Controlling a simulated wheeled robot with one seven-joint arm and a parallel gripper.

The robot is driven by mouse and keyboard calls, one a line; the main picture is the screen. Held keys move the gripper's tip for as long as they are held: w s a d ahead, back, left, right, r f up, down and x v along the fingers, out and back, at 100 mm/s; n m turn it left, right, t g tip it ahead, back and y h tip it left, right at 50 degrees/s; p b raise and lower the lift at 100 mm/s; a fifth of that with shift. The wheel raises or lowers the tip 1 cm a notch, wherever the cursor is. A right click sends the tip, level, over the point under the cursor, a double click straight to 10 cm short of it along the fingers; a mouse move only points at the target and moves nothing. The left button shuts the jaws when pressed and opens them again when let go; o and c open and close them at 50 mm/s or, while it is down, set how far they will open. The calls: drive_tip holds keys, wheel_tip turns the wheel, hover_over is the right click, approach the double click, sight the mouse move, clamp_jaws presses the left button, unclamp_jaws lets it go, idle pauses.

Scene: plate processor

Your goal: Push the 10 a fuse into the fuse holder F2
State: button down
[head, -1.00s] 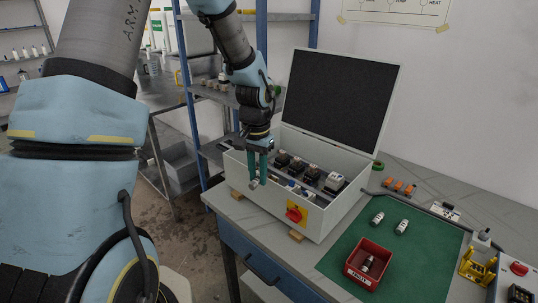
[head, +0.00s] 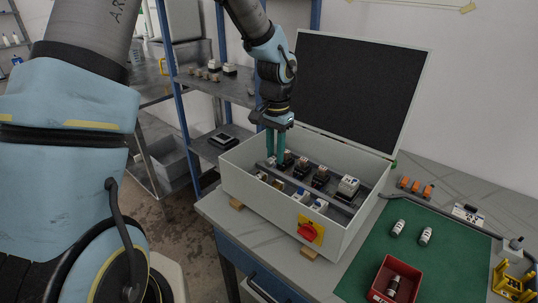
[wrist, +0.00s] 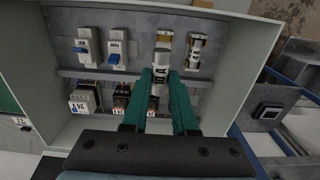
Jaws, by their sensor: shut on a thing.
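My gripper (head: 275,148) points down into the left end of the open grey control box (head: 264,204). In the wrist view its two teal fingers (wrist: 162,78) are shut on a pale cylindrical fuse (wrist: 163,58) with a metallic end. Two fuse holders sit beside each other at the top right of the box interior: one (wrist: 164,38) directly beyond the held fuse, the other (wrist: 198,50) to its right. The held fuse overlaps the nearer holder in this view; I cannot tell whether they touch. The holder labels are too small to read.
Breakers with blue levers (wrist: 86,50) and a row of dark contactors (head: 302,166) fill the box. Its lid (head: 358,88) stands open behind. Two loose fuses (head: 398,228) lie on the green mat (head: 350,290), near a red bin (head: 393,278) holding another fuse.

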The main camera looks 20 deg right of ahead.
sight(273, 181)
drive_tip(key=shift+w+f+b, duration=0.2)
drive_tip(key=shift+f+b, duration=0.05)
drive_tip(key=shift+f, duration=0.5)
drive_tip(key=shift+w+f+b, duration=0.2)
drive_tip(key=shift+f, duration=0.55)
drive_tip(key=shift+f+b, duration=2.35)
drive_tip(key=shift+f, duration=0.55)
drive_tip(key=shift+f+b, duration=0.6)
drive_tip(key=shift+f, duration=0.6)
drive_tip(key=c, duration=0.6)
unclamp_jaws()
drive_tip(key=shift+r, duration=0.1)
